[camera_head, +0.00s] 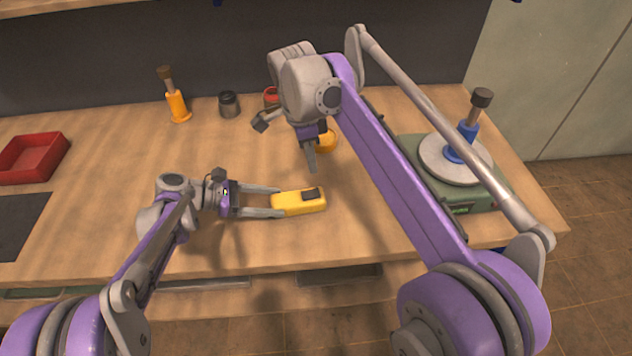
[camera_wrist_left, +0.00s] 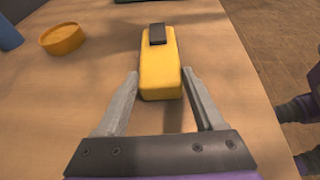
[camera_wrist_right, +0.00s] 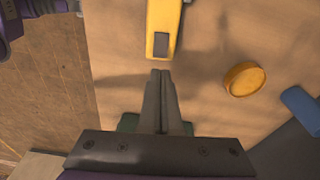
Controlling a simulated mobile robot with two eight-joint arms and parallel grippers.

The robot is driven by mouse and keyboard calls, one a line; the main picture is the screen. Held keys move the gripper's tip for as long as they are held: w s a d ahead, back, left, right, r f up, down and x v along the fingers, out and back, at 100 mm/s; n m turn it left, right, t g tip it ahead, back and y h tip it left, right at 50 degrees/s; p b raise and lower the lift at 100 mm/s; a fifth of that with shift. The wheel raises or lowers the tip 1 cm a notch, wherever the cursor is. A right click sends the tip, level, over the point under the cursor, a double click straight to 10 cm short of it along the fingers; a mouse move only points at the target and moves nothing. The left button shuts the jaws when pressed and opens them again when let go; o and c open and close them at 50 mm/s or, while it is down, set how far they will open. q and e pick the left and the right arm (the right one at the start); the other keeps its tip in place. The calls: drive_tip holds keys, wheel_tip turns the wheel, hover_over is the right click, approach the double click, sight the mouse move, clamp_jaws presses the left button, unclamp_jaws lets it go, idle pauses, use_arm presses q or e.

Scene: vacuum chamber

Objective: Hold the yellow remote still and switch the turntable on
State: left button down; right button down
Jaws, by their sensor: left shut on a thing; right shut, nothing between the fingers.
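The yellow remote (camera_head: 298,202) lies on the wooden table with a dark button (camera_head: 311,193) on its right end. My left gripper (camera_head: 277,202) is shut on the near end of the remote; both fingers also show beside it in the left wrist view (camera_wrist_left: 160,88). My right gripper (camera_head: 312,168) is shut and empty above the table, just behind the remote. In the right wrist view its closed fingertips (camera_wrist_right: 160,72) point at the remote's button end (camera_wrist_right: 161,45). The green turntable (camera_head: 465,200) stands at the right with a grey disc, which carries a blue and dark-topped object (camera_head: 468,130).
A red tray (camera_head: 32,158) is at the far left. A yellow dark-topped object (camera_head: 177,103), a dark jar (camera_head: 229,104) and a red item (camera_head: 271,97) stand at the back. A round orange dish (camera_wrist_right: 244,79) lies near my right gripper. The table's front middle is clear.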

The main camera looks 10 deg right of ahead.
sight(318, 191)
drive_tip(key=f, duration=0.5)
drive_tip(key=d+f, duration=0.1)
drive_tip(key=f, duration=0.1)
drive_tip(key=shift+f, duration=0.25)
